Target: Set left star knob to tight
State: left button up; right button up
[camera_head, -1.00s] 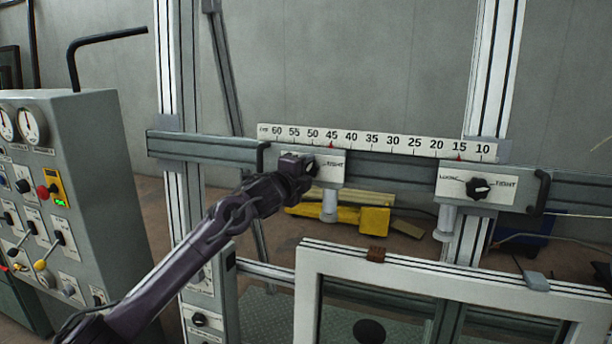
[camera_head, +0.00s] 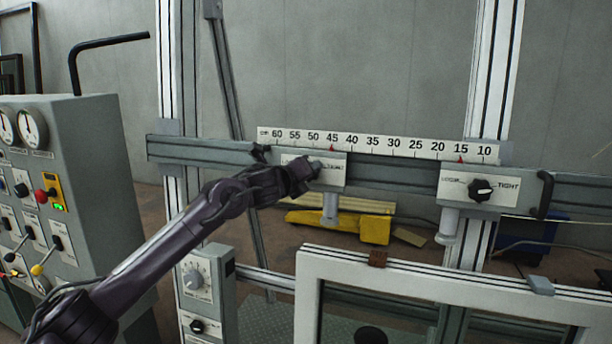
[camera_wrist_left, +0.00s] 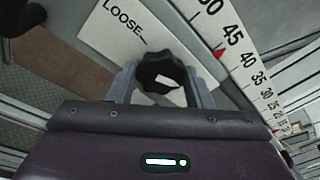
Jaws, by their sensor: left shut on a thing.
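The left star knob shows in the left wrist view (camera_wrist_left: 160,76) as a black lobed knob with a white mark. It sits on a white plate (camera_wrist_left: 108,38) where LOOSE can be read. My left gripper (camera_wrist_left: 162,88) has a finger on each side of the knob and is shut on it. In the head view my left gripper (camera_head: 312,172) is at the left plate (camera_head: 332,172) and hides the knob and most of the lettering. The mark's exact setting is hard to tell. My right gripper is not in view.
A second star knob (camera_head: 480,189) sits on the right plate, between LOOSE and TIGHT. A ruler (camera_head: 375,144) runs above the rail. A black handle (camera_head: 543,194) is at the right. A white frame (camera_head: 450,280) stands below, and a control cabinet (camera_head: 85,150) is at the left.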

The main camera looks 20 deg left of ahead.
pick_arm(q)
jog(key=shift+f+m, duration=0.15)
jog(key=shift+m, duration=0.15)
jog(key=o, duration=1)
jog(key=b+v, duration=0.3)
jog(key=v, duration=0.4)
jog(key=shift+s+a, duration=0.1)
jog(key=shift+s, duration=0.3)
